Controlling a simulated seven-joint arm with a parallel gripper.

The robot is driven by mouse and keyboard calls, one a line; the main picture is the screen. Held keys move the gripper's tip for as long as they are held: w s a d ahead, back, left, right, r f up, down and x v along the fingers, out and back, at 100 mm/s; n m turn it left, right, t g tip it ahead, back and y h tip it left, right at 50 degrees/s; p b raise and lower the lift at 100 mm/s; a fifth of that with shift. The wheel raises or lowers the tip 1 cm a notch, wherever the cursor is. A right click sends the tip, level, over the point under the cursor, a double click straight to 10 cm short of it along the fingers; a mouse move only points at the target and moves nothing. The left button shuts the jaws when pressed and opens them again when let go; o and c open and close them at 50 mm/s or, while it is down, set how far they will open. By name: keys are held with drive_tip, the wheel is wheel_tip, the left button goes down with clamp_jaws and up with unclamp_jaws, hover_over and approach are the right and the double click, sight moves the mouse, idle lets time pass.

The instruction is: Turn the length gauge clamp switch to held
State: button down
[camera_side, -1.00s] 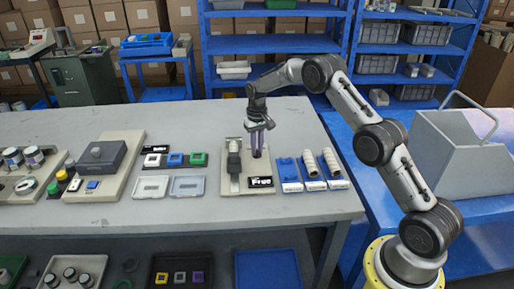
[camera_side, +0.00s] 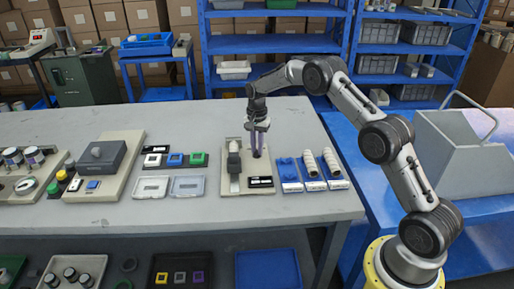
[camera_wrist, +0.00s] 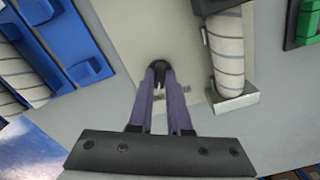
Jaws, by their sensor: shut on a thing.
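The length gauge (camera_side: 234,166) stands on a cream base plate (camera_side: 229,190) on the grey table. It shows in the wrist view as a pale striped cylinder (camera_wrist: 227,55) with a metal foot. The dark clamp switch knob (camera_wrist: 158,66) sits on the same plate, beside the gauge. My gripper (camera_side: 256,155) points down at it, and in the wrist view its purple fingers (camera_wrist: 160,78) are shut on the knob. The black label (camera_side: 261,182) at the plate's front shows small white text, too small to read.
Blue holders with pale rolls (camera_side: 310,164) stand close to the right of the plate. Two shallow trays (camera_side: 187,186) and a row of coloured blocks (camera_side: 175,159) lie to the left. The table behind the plate is clear.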

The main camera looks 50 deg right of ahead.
sight(256, 151)
drive_tip(key=shift+r+m, duration=0.1)
drive_tip(key=shift+m, duration=0.4)
drive_tip(key=c, duration=0.9)
unclamp_jaws()
drive_tip(key=shift+o, duration=0.2)
wheel_tip(256, 151, up, 14)
drive_tip(key=shift+a, duration=0.1)
